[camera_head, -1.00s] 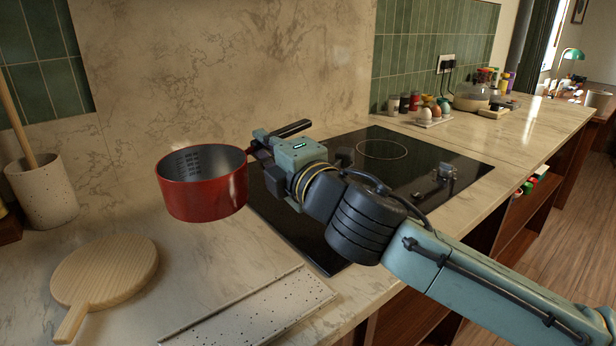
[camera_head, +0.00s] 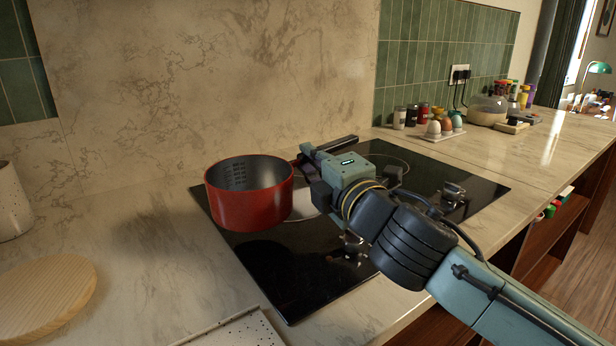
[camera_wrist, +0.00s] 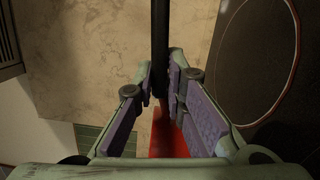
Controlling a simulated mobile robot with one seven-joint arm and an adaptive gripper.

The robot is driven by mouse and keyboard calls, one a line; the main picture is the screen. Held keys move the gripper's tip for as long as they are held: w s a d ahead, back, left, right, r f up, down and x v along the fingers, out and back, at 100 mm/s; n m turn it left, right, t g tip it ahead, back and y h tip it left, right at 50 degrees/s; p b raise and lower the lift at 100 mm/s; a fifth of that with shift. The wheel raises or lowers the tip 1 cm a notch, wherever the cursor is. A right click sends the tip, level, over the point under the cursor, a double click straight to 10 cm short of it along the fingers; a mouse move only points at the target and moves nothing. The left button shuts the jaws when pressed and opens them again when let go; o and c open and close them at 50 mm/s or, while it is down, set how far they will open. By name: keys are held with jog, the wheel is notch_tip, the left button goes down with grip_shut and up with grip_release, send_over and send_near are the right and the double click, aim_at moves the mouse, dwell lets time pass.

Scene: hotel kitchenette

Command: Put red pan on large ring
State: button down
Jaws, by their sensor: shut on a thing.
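The red pan (camera_head: 250,200) is upright and appears to hang above the left part of the black hob (camera_head: 285,280). My gripper (camera_head: 312,165) is shut on its dark handle, right of the pan body. In the wrist view the fingers (camera_wrist: 161,88) close around the black handle (camera_wrist: 160,35), and some red of the pan (camera_wrist: 168,140) shows below. One thin ring outline (camera_head: 405,160) shows at the back right of the hob, partly behind my gripper. A ring outline (camera_wrist: 297,50) also shows at the right in the wrist view. The surface under the pan is hidden; I cannot tell which ring is largest.
A round wooden board (camera_head: 45,295) and a speckled pot (camera_head: 10,205) are at the left. A speckled tray (camera_head: 235,332) lies at the front edge. Eggs in cups (camera_head: 446,124) and jars (camera_head: 411,116) stand behind the hob's right end. The marble wall (camera_head: 200,80) rises behind.

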jog(key=w+d+f+p, duration=0.1)
jog(key=w, duration=0.3)
jog(key=w+d+f+p, duration=0.1)
jog(key=w+d+f, duration=0.1)
jog(key=w, duration=0.3)
jog(key=w+d+f+p, duration=0.1)
jog(key=w, duration=0.4)
jog(key=shift+d+f, duration=0.3)
jog(key=shift+s, duration=0.1)
jog(key=shift+f, duration=0.15)
jog(key=c, duration=2.1)
grip_release()
jog(key=shift+f, duration=0.15)
jog(key=o, duration=0.5)
jog(key=shift+c, duration=0.2)
